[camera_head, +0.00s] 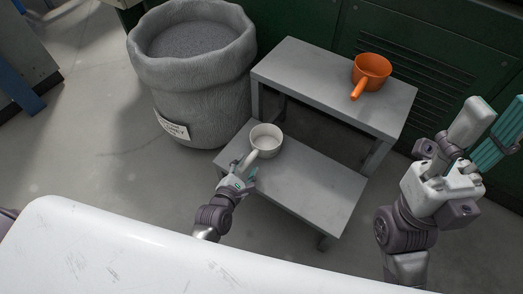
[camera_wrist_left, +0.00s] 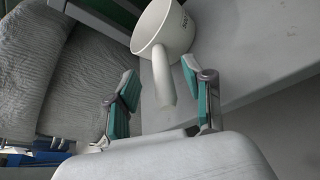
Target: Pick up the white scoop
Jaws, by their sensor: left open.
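The white scoop (camera_head: 265,138) stands on the lower shelf of the grey step stand, its handle pointing toward the lower left. My left gripper (camera_head: 241,176) is open at the handle's end. In the left wrist view the scoop's cup (camera_wrist_left: 172,28) is beyond the fingers. Its handle (camera_wrist_left: 163,78) reaches back between the two teal finger pads of the left gripper (camera_wrist_left: 163,98), with gaps visible on both sides. My right gripper (camera_head: 484,132) is raised at the right, away from the scoop, its fingers apart and empty.
An orange scoop (camera_head: 372,70) sits on the upper shelf (camera_head: 300,68). A large grey sack (camera_head: 190,90) of granules stands left of the stand. The lower shelf (camera_head: 310,190) is bare right of the white scoop. A white surface (camera_head: 120,250) fills the foreground.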

